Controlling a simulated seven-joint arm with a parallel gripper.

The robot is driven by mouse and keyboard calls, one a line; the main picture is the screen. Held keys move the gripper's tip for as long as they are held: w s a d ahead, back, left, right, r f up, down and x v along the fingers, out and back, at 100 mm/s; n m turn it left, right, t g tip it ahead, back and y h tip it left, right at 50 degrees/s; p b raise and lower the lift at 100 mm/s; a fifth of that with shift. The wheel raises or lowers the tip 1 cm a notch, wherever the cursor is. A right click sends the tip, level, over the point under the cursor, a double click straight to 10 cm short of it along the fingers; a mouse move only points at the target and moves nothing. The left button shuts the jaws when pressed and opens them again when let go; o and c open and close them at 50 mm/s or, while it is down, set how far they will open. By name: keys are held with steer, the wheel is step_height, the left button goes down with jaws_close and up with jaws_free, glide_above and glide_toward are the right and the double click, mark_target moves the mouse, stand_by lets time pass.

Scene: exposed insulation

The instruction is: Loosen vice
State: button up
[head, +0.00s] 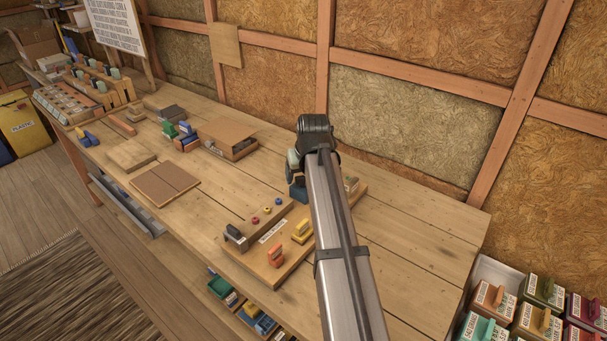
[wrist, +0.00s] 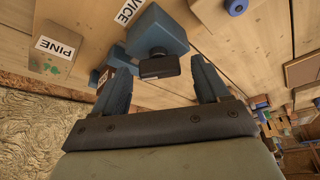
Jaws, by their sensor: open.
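The blue vice (wrist: 152,30) shows at the top of the wrist view, with a VICE label (wrist: 125,12) beside it. A dark handle piece (wrist: 158,67) sticks out from it towards me. My gripper (wrist: 160,78) is open, its two fingers on either side of this dark piece. I cannot tell whether they touch it. In the head view a blue part of the vice (head: 298,194) shows just left of my arm; the arm hides most of the rest. The fingertips are hard to make out in that view.
A wooden block labelled PINE (wrist: 58,52) lies beside the vice. In the head view, a board (head: 262,272) carries a yellow piece (head: 302,231), an orange piece (head: 275,254) and a dark clamp (head: 236,237). The right table end is clear.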

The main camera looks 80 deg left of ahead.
steer(key=shift+c, duration=0.2)
steer(key=c, duration=1)
steer(key=n+g, duration=0.1)
steer(key=n, duration=0.2)
steer(key=shift+w+n+h, duration=0.15)
steer(key=shift+n+h, duration=0.15)
steer(key=shift+a+n+g+h, duration=0.1)
steer(key=shift+n+g+h, duration=0.4)
steer(key=shift+n, duration=1.2)
steer(key=shift+g, duration=0.3)
